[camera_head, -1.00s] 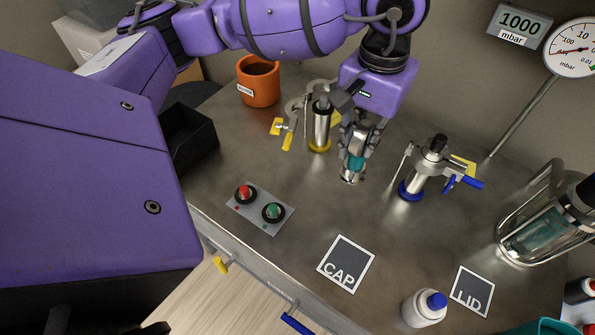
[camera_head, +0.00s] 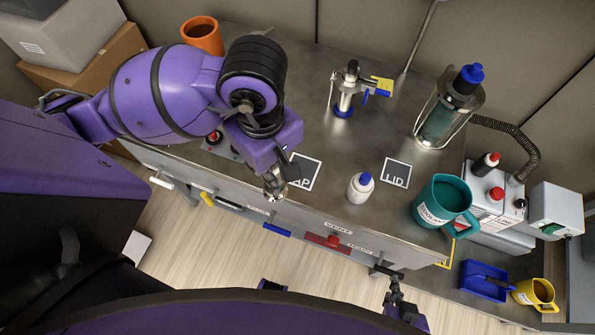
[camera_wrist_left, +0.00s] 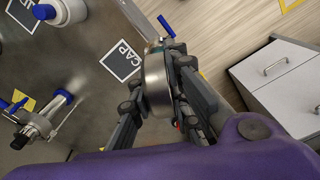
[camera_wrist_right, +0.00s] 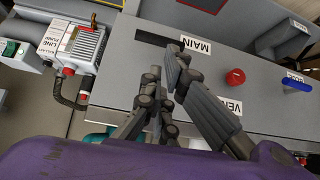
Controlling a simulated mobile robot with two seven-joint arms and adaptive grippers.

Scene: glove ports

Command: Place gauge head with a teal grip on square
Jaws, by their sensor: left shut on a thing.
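My left gripper (camera_head: 275,183) is shut on the gauge head (camera_wrist_left: 155,85), over the bench's front edge beside the CAP square (camera_head: 306,172). In the left wrist view the gauge head is a round metal body between the fingers, with a little teal showing beyond it; fingers hide the rest. In that view the dark CAP square (camera_wrist_left: 122,60) lies left of the gauge head, apart from it. The LID square (camera_head: 396,173) is bare, farther right. My right gripper (camera_head: 395,285) is low in front of the bench, its fingertips close together with nothing visible between them.
A white bottle (camera_head: 361,187) with a blue cap stands between the squares. A teal mug (camera_head: 442,202) is at right. A gauge head with a blue ring (camera_head: 345,95) and a caged glass vessel (camera_head: 443,115) stand behind.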

